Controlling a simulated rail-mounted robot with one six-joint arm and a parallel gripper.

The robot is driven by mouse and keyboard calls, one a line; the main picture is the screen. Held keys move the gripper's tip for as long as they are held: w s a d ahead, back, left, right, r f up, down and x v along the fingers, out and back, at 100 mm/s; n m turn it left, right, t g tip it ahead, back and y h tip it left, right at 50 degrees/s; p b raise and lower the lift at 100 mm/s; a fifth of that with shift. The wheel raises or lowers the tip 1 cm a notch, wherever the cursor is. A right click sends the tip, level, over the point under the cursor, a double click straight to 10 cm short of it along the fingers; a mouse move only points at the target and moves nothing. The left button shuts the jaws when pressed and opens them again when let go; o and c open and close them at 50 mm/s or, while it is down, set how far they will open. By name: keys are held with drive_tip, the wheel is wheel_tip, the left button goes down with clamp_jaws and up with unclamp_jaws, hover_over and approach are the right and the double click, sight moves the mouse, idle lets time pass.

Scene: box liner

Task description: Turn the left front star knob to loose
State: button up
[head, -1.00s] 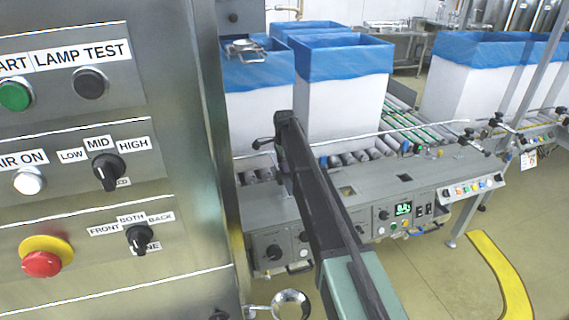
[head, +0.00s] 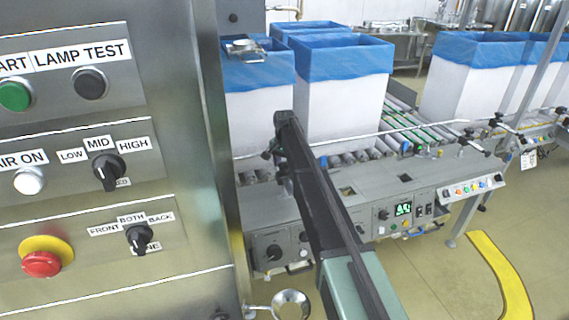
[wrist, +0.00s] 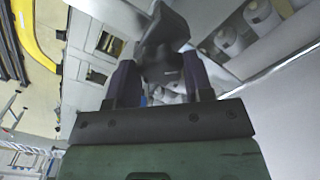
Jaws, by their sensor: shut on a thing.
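My gripper (wrist: 160,76) shows in the wrist view with one finger on each side of a dark knob-like piece (wrist: 163,40). It is shut on this piece, which I take to be the left front star knob. The piece's exact shape and pointing direction are hard to read there. In the head view a small dark piece with a greenish spot (head: 268,153) sits just left of my arm's far end, by the front left of the conveyor. My arm hides most of the gripper and its contact with the knob.
A steel panel (head: 190,120) with switches stands close on the left. White boxes with blue liners (head: 345,95) stand on the roller conveyor behind my arm. The conveyor's front has a control panel (head: 405,211). More dark clamp knobs (head: 467,137) sit along the right.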

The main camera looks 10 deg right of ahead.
drive_tip(key=n, duration=0.5)
drive_tip(key=shift+n, duration=0.3)
drive_tip(key=n, duration=1.2)
drive_tip(key=shift+n, duration=0.3)
drive_tip(key=n, duration=0.5)
drive_tip(key=shift+n, duration=0.3)
drive_tip(key=o, duration=0.9)
